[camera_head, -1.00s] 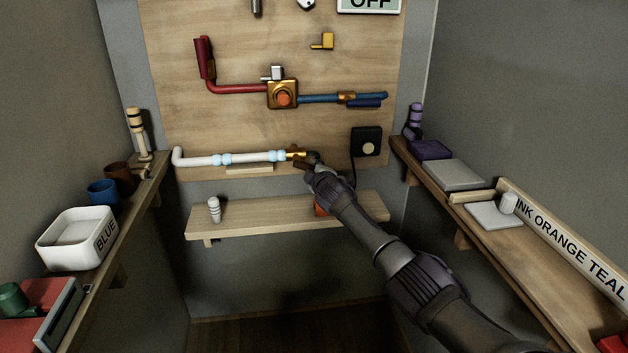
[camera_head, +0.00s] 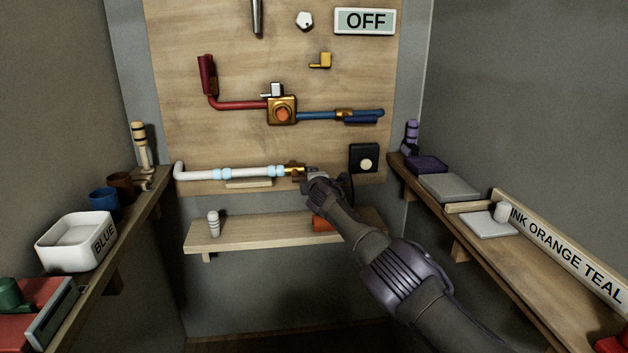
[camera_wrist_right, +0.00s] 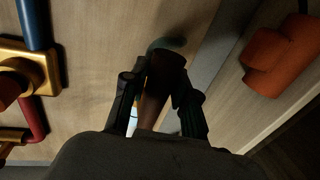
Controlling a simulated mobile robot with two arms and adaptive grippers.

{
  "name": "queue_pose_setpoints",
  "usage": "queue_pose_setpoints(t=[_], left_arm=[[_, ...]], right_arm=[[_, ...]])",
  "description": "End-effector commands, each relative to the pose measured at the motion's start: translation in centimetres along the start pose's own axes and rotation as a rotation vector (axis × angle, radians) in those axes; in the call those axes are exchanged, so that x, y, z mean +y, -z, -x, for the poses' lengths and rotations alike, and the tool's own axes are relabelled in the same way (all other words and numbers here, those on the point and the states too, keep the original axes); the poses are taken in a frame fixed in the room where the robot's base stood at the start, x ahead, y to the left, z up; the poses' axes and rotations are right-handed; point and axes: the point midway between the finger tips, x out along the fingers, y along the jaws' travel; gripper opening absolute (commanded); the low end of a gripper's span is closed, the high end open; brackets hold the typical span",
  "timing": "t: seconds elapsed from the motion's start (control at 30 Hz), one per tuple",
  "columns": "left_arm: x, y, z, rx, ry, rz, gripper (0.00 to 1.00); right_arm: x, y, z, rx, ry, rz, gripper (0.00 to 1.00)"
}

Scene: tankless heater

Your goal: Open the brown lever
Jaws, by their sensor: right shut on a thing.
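The brown lever (camera_head: 299,179) is at the brass valve (camera_head: 292,168) on the right end of the white pipe (camera_head: 210,173), low on the wooden board. My right gripper (camera_head: 311,176) is at the lever, shut on it. In the right wrist view the brown lever (camera_wrist_right: 157,86) stands between the two dark fingers of the gripper (camera_wrist_right: 158,95). The fingers hide part of the lever, so its exact angle is hard to tell. My left gripper is not in view.
A black box (camera_head: 364,157) is mounted just right of the gripper. Below is a wooden shelf (camera_head: 260,235) with a white ribbed piece (camera_head: 213,223) and an orange piece (camera_head: 322,224), which also shows in the wrist view (camera_wrist_right: 285,57). Side shelves with parts flank the board.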

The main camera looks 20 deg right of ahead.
Motion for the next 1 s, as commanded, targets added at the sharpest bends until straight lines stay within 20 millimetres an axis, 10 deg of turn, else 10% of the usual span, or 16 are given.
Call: queue_pose_setpoints(t=[0.2, 0.23, 0.4, 1.0], left_arm=[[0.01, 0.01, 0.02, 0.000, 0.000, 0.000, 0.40], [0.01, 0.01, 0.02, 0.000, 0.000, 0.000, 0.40], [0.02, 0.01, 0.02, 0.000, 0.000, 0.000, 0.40], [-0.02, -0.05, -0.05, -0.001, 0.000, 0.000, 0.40]], right_arm=[[0.33, 0.04, 0.02, 0.001, -0.005, 0.008, 0.00], [0.33, 0.04, 0.02, 0.001, -0.005, 0.008, 0.30], [0.26, 0.02, 0.02, 0.001, -0.004, 0.005, 0.55], [-0.20, 0.26, 0.79, 0.001, -0.002, -0.001, 0.55]])
